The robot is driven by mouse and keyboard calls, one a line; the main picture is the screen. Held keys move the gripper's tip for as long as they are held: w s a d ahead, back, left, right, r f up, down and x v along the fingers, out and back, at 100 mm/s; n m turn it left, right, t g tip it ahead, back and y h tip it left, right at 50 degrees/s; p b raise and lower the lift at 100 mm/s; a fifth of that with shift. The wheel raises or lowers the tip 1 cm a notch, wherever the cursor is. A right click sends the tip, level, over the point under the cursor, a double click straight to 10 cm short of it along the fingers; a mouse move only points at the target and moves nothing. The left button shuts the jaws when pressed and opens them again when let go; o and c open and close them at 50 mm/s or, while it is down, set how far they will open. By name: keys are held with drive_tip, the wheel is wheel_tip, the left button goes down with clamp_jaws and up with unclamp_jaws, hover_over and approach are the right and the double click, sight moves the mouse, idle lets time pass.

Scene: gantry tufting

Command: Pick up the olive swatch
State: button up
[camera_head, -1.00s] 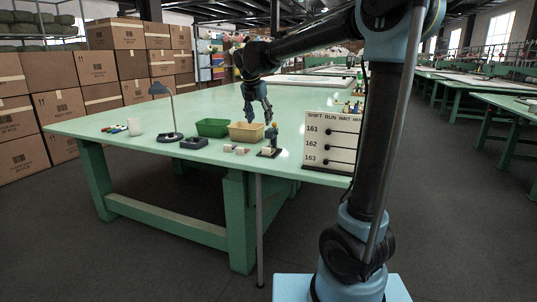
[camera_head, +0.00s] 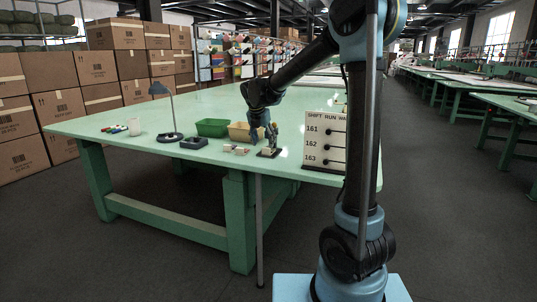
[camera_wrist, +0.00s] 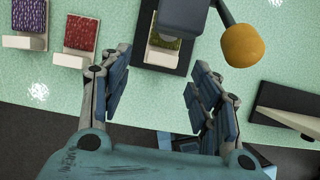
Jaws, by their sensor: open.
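The olive swatch (camera_wrist: 166,40) shows in the wrist view on a pale block (camera_wrist: 160,57). The block sits on the black base (camera_wrist: 181,66) of a small press-like device, whose dark overhanging part hides some of the swatch. In the wrist view my gripper (camera_wrist: 158,88) is open and empty, its fingers on either side of the space just below the block in the picture. In the head view my gripper (camera_head: 262,136) is low over the table edge by this device (camera_head: 269,152); the swatch is too small to make out there.
A yellow knob (camera_wrist: 242,45) on a lever sticks out beside the device. A red swatch (camera_wrist: 80,32) and a purple one (camera_wrist: 28,15) lie on pale blocks to the left. The numbered board (camera_head: 325,140) stands right; a tan bin (camera_head: 239,132) and green bin (camera_head: 212,128) are behind.

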sight(269, 149)
drive_tip(key=shift+x, duration=2.5)
drive_tip(key=shift+d, duration=0.15)
drive_tip(key=c, duration=1)
drive_tip(key=shift+r, duration=0.15)
